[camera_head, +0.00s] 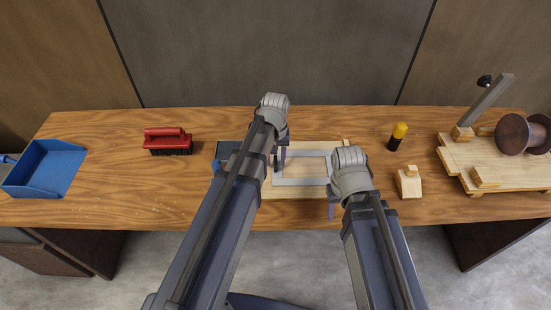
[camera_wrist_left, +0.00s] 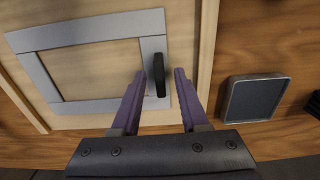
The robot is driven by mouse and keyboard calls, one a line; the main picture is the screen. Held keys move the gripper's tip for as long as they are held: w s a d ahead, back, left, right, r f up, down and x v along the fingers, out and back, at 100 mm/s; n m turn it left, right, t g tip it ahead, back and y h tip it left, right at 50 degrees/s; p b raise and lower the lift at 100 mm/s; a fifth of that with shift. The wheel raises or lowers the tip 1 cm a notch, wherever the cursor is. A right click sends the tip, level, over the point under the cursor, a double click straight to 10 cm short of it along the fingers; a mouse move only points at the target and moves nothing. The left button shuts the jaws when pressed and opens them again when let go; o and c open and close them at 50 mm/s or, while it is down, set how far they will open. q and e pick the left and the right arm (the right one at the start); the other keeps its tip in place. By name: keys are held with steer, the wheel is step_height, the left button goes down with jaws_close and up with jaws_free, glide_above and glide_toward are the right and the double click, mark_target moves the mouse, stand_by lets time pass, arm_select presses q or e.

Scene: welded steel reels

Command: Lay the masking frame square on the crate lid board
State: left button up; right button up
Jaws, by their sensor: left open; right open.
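The masking frame (camera_head: 300,182) is a flat light-grey rectangle lying on the pale wooden crate lid board (camera_head: 290,193), which shows through its opening. In the left wrist view the frame (camera_wrist_left: 90,30) has a black handle (camera_wrist_left: 159,75) on its right-hand side bar. My left gripper (camera_wrist_left: 160,76) is open, with its two fingers on either side of the handle in that view; contact cannot be told. In the head view my left gripper (camera_head: 279,155) is over the frame's left side. My right gripper (camera_head: 331,206) is open at the frame's right end, partly hidden by its wrist.
A dark square tray (camera_wrist_left: 255,97) lies just beside the board. A red brush (camera_head: 167,140) and blue dustpan (camera_head: 45,168) are to the left. A yellow-topped black bottle (camera_head: 397,137), wooden block (camera_head: 408,184) and wooden stand (camera_head: 500,165) with a brown reel (camera_head: 513,134) are right.

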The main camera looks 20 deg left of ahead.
arm_select(q)
step_height(320, 180, up, 12)
steer(key=p, duration=1.1)
steer(key=s+d+m+y, duration=0.1)
steer(key=s+d+m, duration=0.6)
steer(key=s+d, duration=0.3)
steer(key=s, duration=0.4)
steer(key=shift+s+d+f, duration=0.15)
steer(key=shift+d+f, duration=0.05)
steer(key=shift+d, duration=0.05)
